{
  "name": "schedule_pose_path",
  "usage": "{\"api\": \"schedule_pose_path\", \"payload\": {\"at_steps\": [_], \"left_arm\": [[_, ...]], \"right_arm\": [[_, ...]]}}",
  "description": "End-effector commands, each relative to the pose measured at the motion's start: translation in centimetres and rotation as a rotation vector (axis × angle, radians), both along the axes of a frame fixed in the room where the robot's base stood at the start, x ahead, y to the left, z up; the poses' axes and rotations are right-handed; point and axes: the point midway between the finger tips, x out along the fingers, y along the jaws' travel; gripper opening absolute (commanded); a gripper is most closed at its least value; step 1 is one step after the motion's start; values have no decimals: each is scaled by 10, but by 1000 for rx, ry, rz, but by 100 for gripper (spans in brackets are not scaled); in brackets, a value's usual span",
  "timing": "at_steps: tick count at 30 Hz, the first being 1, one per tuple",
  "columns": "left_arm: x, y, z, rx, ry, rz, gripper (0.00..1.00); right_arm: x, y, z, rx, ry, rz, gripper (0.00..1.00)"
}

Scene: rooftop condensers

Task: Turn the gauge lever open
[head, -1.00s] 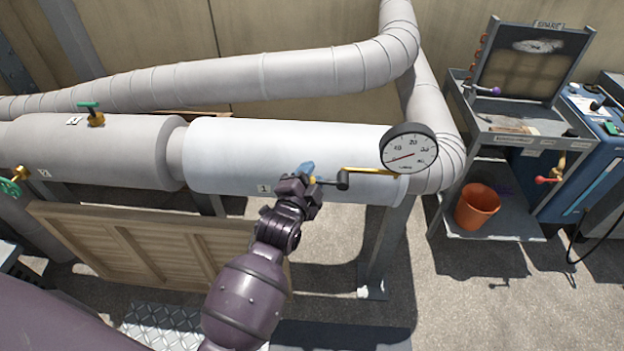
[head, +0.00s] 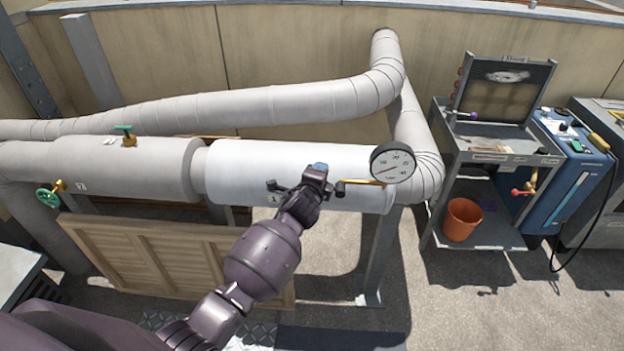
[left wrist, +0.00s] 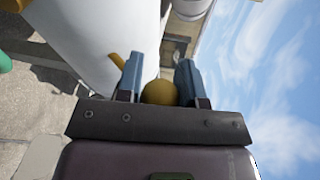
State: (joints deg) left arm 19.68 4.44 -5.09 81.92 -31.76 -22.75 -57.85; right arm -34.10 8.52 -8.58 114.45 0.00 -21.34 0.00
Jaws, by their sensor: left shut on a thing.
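The round white gauge (head: 393,163) with a dark rim stands at the right end of the white pipe section (head: 250,165). A yellow stem (head: 362,182) runs left from it to a dark fitting (head: 340,188). My left gripper (head: 320,168) is just left of this fitting, in front of the white pipe, its blue fingertips pointing up and away. In the left wrist view, its fingers (left wrist: 158,80) are on either side of a brass-coloured rounded piece (left wrist: 158,93), apparently part of the lever. The gripper hides most of the lever in the head view. My right gripper is out of view.
Green-handled valves (head: 126,135) sit on the pipes at left. A wooden slatted panel (head: 165,255) leans below the pipe. A grey cart (head: 490,150) with an orange bucket (head: 461,219) stands at right. The floor between post and cart is clear.

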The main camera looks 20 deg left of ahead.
Motion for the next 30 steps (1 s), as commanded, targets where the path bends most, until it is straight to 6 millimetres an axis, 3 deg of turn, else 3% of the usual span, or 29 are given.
{"api": "schedule_pose_path", "payload": {"at_steps": [1, 5, 18, 30], "left_arm": [[4, -8, 19, 36, -7, -10, 0], [6, -15, 25, 154, 27, -10, 0], [12, -40, 32, 538, 142, -10, 0], [15, -55, 29, 753, 208, -10, 0]], "right_arm": [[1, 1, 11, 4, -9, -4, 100], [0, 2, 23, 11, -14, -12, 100], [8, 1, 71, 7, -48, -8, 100], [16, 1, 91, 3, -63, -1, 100]]}}
